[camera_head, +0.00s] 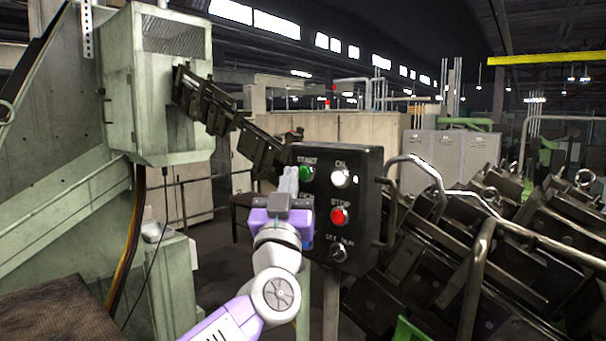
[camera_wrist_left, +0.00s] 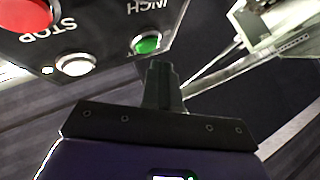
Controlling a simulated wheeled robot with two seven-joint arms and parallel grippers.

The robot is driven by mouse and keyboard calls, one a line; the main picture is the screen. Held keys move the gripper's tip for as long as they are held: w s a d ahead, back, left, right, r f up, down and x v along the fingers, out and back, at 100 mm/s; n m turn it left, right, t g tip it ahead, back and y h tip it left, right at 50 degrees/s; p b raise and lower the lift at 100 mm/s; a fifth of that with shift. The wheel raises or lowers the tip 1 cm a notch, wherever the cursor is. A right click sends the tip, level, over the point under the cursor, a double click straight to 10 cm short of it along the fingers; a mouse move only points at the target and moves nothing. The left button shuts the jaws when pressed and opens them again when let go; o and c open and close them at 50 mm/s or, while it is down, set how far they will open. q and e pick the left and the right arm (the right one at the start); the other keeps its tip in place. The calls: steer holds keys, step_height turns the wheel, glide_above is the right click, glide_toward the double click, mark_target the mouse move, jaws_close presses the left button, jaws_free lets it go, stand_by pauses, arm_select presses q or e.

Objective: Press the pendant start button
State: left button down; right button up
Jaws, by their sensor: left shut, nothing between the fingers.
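The black pendant box (camera_head: 361,165) faces me near the middle of the head view. Its green START button (camera_head: 306,173) is at the upper left of the panel; it also shows in the left wrist view (camera_wrist_left: 147,43). My left gripper (camera_head: 289,172) is shut and empty, its fingers pointing up beside the pendant's left edge, just left of the green button. In the left wrist view the shut fingertips (camera_wrist_left: 159,66) are just below and right of the green button. I cannot tell the exact gap; no contact is visible. My right gripper is not in view.
The panel also carries a white lamp (camera_head: 340,178), a red STOP button (camera_head: 339,215) and a selector knob (camera_head: 338,251). My left gripper covers the panel's left middle. A bent metal rail (camera_head: 440,185) and dark machinery stand right; a pale green machine (camera_head: 150,85) stands left.

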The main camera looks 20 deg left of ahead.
arm_select(q)
steer(key=shift+w+d, duration=0.1)
steer(key=shift+w, duration=0.05)
stand_by(0.4)
steer(key=shift+w, duration=0.25)
